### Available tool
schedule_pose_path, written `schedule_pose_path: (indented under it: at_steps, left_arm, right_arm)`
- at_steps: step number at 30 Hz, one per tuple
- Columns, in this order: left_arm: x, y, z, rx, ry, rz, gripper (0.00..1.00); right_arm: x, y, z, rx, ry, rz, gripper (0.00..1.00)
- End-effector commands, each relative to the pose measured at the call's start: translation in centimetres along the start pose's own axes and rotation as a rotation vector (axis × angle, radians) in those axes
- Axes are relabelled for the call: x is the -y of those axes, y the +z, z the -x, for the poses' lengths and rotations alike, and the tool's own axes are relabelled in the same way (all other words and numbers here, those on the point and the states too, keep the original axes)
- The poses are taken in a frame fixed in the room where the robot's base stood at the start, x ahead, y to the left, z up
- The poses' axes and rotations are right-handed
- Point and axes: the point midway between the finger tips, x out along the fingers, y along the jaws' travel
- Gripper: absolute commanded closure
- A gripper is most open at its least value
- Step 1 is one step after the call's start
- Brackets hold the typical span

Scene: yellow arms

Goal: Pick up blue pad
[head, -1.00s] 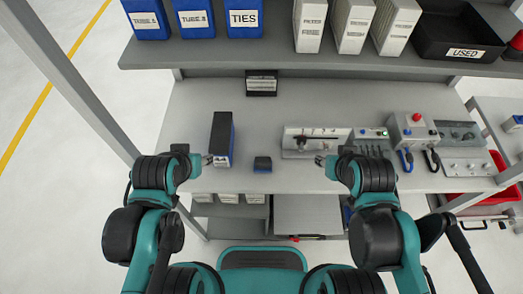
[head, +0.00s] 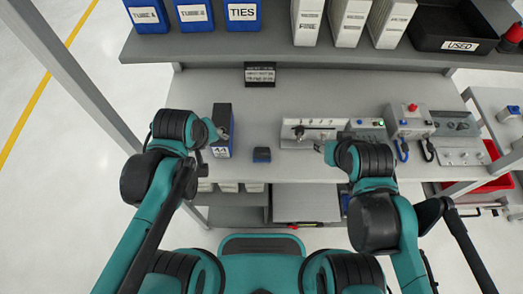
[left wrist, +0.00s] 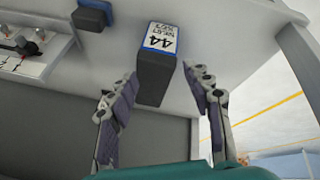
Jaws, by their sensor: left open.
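A dark box with blue edges and a white label reading 44 (head: 222,117) stands upright on the grey workbench. In the left wrist view the same box (left wrist: 153,80) is between my left gripper's (left wrist: 163,88) spread fingers, with gaps on both sides. In the head view my left gripper (head: 216,136) is at the box's front left, partly hidden by its wrist. A small low dark-blue block (head: 262,155) lies right of the box; it also shows in the left wrist view (left wrist: 88,18). I cannot tell which is the blue pad. My right gripper (head: 322,147) is near the metal fixture, fingers unclear.
A metal fixture (head: 312,135) and control boxes (head: 410,122) stand on the right of the workbench (head: 200,90). A small black sign (head: 260,74) is at the back. A shelf above holds blue and white bins and a black tray (head: 455,28).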

Motion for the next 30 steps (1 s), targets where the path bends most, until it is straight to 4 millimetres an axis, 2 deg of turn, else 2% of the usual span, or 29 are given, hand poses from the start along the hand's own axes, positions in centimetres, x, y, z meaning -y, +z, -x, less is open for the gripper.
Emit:
schedule_pose_path:
  at_steps: [1,6,9,13,19,30]
  left_arm:
    - [-1.9,-0.5,0.3,0.045,-0.011,0.098,0.50]
    - [-6.6,0.1,-1.0,0.174,-0.120,0.501,0.50]
    - [-9.1,1.0,-2.2,0.216,-0.213,0.720,0.50]
    - [-11.4,2.4,-3.6,0.230,-0.327,0.943,0.50]
    - [-12.8,3.9,-5.0,0.217,-0.422,1.115,0.50]
    - [-11.9,6.0,-8.6,0.214,-0.432,1.135,0.50]
  right_arm:
    - [0.0,-0.8,1.1,0.000,0.000,0.000,0.60]
    - [0.0,-2.1,2.9,0.000,0.000,0.000,0.60]
    - [0.0,-2.8,3.9,0.000,0.000,0.000,0.60]
    - [0.0,-3.4,4.8,0.000,0.000,0.000,0.60]
    - [0.0,-3.8,5.3,0.000,0.000,0.000,0.60]
    - [0.0,-2.9,4.1,0.000,0.000,0.000,0.60]
